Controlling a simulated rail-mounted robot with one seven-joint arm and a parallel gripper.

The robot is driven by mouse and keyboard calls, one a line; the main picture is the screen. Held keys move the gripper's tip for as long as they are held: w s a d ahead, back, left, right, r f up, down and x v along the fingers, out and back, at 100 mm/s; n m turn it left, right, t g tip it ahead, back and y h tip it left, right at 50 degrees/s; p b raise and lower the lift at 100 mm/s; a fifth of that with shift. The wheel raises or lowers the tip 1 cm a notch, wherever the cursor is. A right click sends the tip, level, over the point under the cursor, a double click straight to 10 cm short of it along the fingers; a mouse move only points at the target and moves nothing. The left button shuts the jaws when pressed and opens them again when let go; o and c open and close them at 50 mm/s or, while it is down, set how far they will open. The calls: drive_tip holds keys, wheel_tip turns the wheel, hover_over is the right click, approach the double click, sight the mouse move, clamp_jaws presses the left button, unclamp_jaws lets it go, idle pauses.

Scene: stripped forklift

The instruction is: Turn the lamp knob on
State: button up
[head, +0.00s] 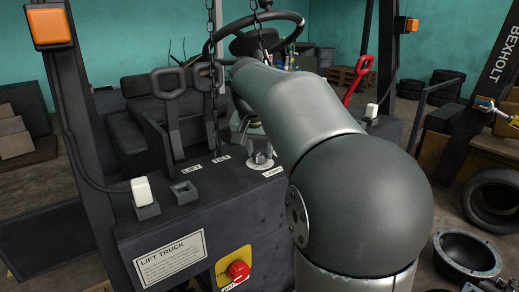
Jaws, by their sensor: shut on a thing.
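The lamp knob (261,159) is a small grey metal knob on the top of the dark console, beside a white label that seems to read LAMPS. My gripper (259,148) points down at it from above and is shut on it. My thick grey arm comes from the lower right and hides most of the gripper, so only its lower end shows. Which way the knob is turned cannot be made out.
Two dark levers (170,95) with LIFT and TILT labels stand left of the knob. A chain (214,75) hangs near the steering wheel (262,20). A white switch (142,192) and a red knob on a yellow plate (237,270) are on the console.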

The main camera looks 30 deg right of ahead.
drive_tip(key=o, duration=1)
drive_tip(key=v, duration=1.7)
drive_tip(key=shift+a+r+b, duration=0.15)
drive_tip(key=shift+b, duration=0.15)
